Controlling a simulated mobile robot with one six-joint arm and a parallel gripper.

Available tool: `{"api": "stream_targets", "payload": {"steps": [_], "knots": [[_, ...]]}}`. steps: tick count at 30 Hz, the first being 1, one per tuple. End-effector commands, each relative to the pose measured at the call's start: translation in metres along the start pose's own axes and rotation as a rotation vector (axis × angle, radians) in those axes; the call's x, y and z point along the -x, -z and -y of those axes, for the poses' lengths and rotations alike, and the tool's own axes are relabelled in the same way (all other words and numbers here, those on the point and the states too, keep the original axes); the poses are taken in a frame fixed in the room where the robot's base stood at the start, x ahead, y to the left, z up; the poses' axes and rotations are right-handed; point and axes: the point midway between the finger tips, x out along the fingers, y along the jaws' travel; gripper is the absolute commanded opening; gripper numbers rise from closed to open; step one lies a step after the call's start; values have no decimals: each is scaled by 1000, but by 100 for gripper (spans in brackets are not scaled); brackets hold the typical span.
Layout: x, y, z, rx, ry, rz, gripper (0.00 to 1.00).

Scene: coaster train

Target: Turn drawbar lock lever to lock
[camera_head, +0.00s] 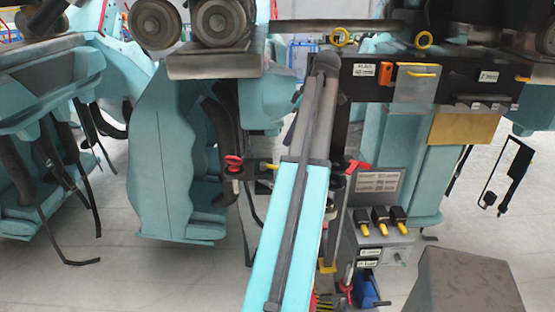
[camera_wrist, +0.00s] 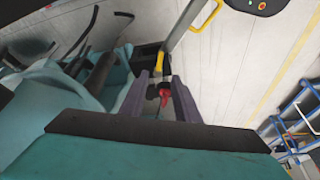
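My gripper (camera_wrist: 165,90) shows in the wrist view as two grey-purple fingers standing apart. In the gap between them are a small red part (camera_wrist: 164,98) and a dark piece. Just beyond the fingertips is a yellow handle (camera_wrist: 159,62) on a black block. No contact with the fingers can be made out. In the head view a red knob (camera_head: 233,160) and a small yellow handle (camera_head: 268,166) sit left of my arm, and a red lever (camera_head: 356,166) sits right of it. I cannot tell which is the drawbar lock lever. My fingertips are hidden in the head view.
Teal train seats (camera_head: 160,160) stand at left. At right are a black panel (camera_head: 365,90) with a yellow-handled plate (camera_head: 412,90), a grey control box (camera_head: 375,240) with several black-and-yellow switches, and a brown block (camera_head: 462,280). Pale floor shows between them.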

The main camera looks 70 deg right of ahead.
Motion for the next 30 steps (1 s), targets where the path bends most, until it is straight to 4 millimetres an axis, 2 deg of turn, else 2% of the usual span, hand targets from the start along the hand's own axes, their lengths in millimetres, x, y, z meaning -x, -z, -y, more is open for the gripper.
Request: {"api": "stream_targets", "payload": {"steps": [18,30], "knots": [[-72,2,2,2,3,1,29],[-112,2,1,2,2,0,29]]}}
